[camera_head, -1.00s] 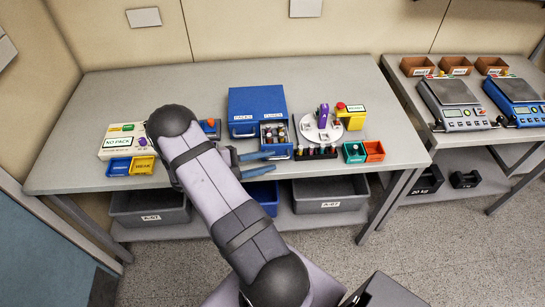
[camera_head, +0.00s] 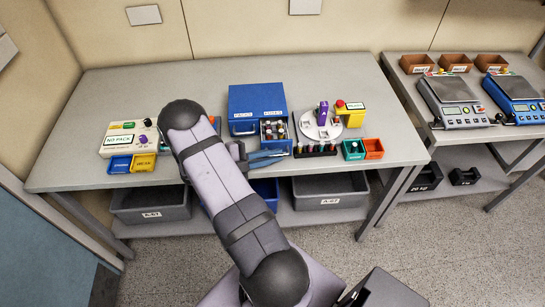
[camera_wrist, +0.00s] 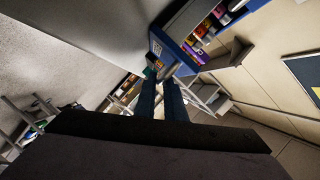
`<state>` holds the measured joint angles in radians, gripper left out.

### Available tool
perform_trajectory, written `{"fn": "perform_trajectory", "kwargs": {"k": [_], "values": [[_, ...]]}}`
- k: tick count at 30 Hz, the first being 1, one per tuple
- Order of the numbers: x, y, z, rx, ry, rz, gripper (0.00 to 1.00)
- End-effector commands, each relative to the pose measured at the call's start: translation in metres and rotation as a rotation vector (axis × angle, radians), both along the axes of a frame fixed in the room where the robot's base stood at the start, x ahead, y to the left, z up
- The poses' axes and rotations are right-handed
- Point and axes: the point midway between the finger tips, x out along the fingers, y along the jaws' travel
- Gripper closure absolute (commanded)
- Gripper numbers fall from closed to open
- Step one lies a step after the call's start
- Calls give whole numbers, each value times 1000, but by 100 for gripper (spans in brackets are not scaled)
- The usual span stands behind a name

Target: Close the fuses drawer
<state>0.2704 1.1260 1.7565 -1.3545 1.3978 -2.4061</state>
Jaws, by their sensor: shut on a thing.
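The blue cabinet (camera_head: 257,99) stands on the table, with drawers labelled as packs and fuses. The fuses drawer (camera_head: 263,135), at its right side, is pulled out toward me and holds several small items with coloured tops. The drawer also shows in the wrist view (camera_wrist: 191,52). The packs drawer (camera_head: 242,129) on the left looks shut. My gripper (camera_head: 287,153) is at the front of the fuses drawer, its blue fingers close together. In the wrist view my fingers (camera_wrist: 163,82) reach the drawer front and are shut on its handle, which they mostly hide.
A white round carousel (camera_head: 320,126) and a dark rack of small items (camera_head: 316,150) stand right of the drawer. Green and orange bins (camera_head: 373,148) are farther right. A white device (camera_head: 131,138) and small trays (camera_head: 143,162) are at the left.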

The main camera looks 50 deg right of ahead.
Motion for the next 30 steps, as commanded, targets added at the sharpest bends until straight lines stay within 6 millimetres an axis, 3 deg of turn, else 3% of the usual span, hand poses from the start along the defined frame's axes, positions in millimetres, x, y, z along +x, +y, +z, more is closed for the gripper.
{"fn": "perform_trajectory", "kwargs": {"k": [11, 23, 24, 25, 30], "values": [[45, -44, -5, 1, -2, 2, 100], [49, -49, -2, 4, 3, 4, 100], [50, -49, -2, 4, 3, 4, 81], [49, -49, -2, 4, 3, 4, 74], [49, -49, -1, 2, 2, 2, 73]]}}
